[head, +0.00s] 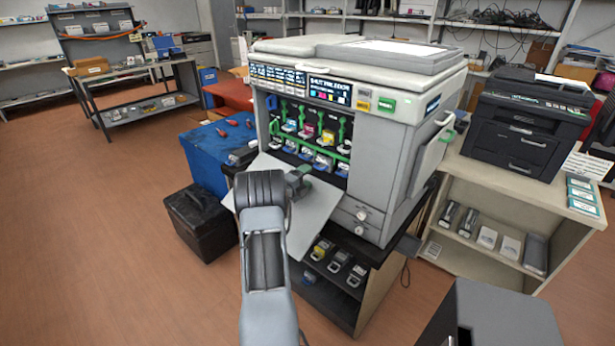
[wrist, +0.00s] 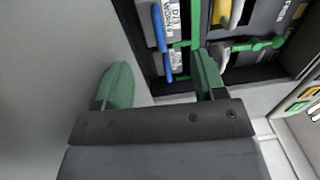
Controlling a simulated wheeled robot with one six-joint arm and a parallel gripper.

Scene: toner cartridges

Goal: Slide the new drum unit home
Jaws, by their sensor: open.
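The printer (head: 398,160) stands open at the front. Inside it an upper row of units has coloured handles (head: 308,131), and a lower row of units (head: 305,155) sits beneath. I cannot tell which one is the new drum unit. In the wrist view, a grey unit with a blue handle (wrist: 157,22) and a label lies ahead of the fingers, beside a green bar (wrist: 196,22). My gripper (head: 299,179) is over the lowered front door (head: 316,208), close to the opening. In the wrist view, its green fingertips (wrist: 162,82) are apart with nothing between them.
The cabinet under the printer holds several spare cartridges (head: 338,262). A blue box (head: 215,152) and a black case (head: 200,218) stand to the left. A black printer (head: 528,125) sits on shelves at the right.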

